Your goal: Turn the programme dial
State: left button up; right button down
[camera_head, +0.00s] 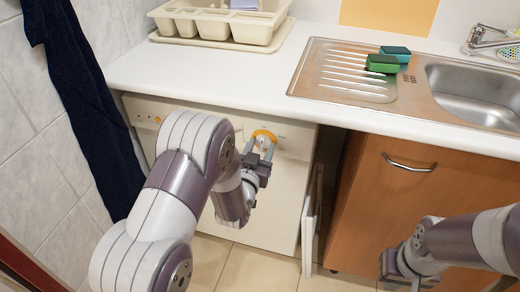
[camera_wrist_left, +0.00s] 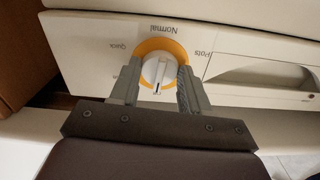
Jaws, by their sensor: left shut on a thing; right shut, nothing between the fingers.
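The programme dial (camera_wrist_left: 157,70) is a white round knob with an orange ring, on the white front panel of the dishwasher (camera_head: 280,190). In the left wrist view the words "Normal", "Quick" and "Pots" are printed around it. The dial's orange ring (camera_head: 264,135) shows in the head view. My left gripper (camera_wrist_left: 156,84) is shut on the dial, one finger on each side of the knob. It also shows at the panel in the head view (camera_head: 259,158). My right gripper (camera_head: 402,276) is shut and empty, low at the right, in front of the wooden cabinet.
A white worktop (camera_head: 220,72) runs above the dishwasher, with a dish rack (camera_head: 220,27), sponges (camera_head: 383,62) and a steel sink (camera_head: 470,95). A wooden cabinet (camera_head: 400,205) stands at right. A dark towel (camera_head: 85,105) hangs at left. Tiled floor is free in front.

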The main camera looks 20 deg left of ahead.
pick_arm(q)
jog(key=m, duration=1.1)
jog(key=shift+a+b, duration=0.1)
jog(key=shift+b, duration=0.2)
jog(key=m, duration=0.5)
jog(key=shift+m, duration=0.4)
jog(key=m, duration=0.6)
jog(key=shift+r, duration=0.1)
jog(key=o, duration=1)
jog(key=shift+s, duration=0.1)
